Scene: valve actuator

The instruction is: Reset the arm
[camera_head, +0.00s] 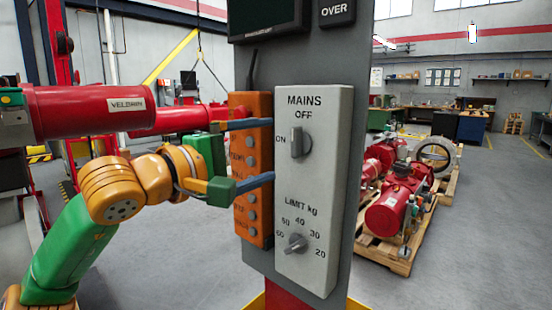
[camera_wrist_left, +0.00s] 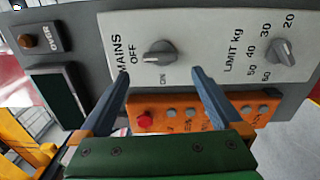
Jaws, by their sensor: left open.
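The knob also shows in the left wrist view (camera_wrist_left: 158,53). Below it is the LIMIT kg knob (camera_head: 296,242); which number it marks I cannot tell. An orange button box (camera_head: 251,165) is fixed to the panel's left side, with a red button (camera_wrist_left: 145,121) at one end. My left gripper (camera_head: 271,150) is open and empty, its blue fingers reaching toward the panel around the MAINS knob's height. Contact is not visible. My right gripper is out of view.
A dark screen (camera_head: 268,17) and an OVER lamp plate (camera_head: 336,10) sit above. A red VELDWIN beam (camera_head: 85,110) stretches across the left, above my left arm. Red valve actuators (camera_head: 392,205) lie on pallets at the right. Grey floor is open beyond.

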